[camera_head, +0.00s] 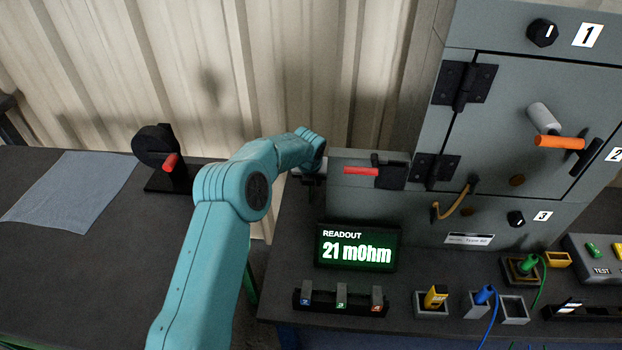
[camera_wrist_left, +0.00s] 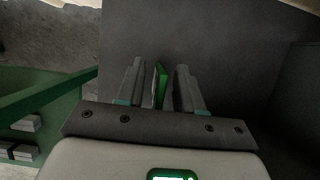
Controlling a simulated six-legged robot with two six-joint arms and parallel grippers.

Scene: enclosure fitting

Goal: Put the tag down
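My left arm comes in from the left in the head view. Its gripper (camera_head: 312,177) is mostly hidden behind its own wrist, beside the left end of the grey enclosure. In the left wrist view a thin green tag (camera_wrist_left: 160,85) stands edge-on between the two fingers of my left gripper (camera_wrist_left: 160,82). The fingers are close to it, with a narrow dark strip beside it; whether they press on it is not clear. A rack (camera_head: 338,306) in front of the readout holds a blue, a green and an orange tag. My right gripper is not in view.
The readout (camera_head: 357,247) shows 21 mOhm. The enclosure (camera_head: 400,214) with a red handle (camera_head: 361,171) stands behind it. Plug sockets and cables lie to the right. A blue cloth (camera_head: 72,192) lies on the left table, with a gap between the tables.

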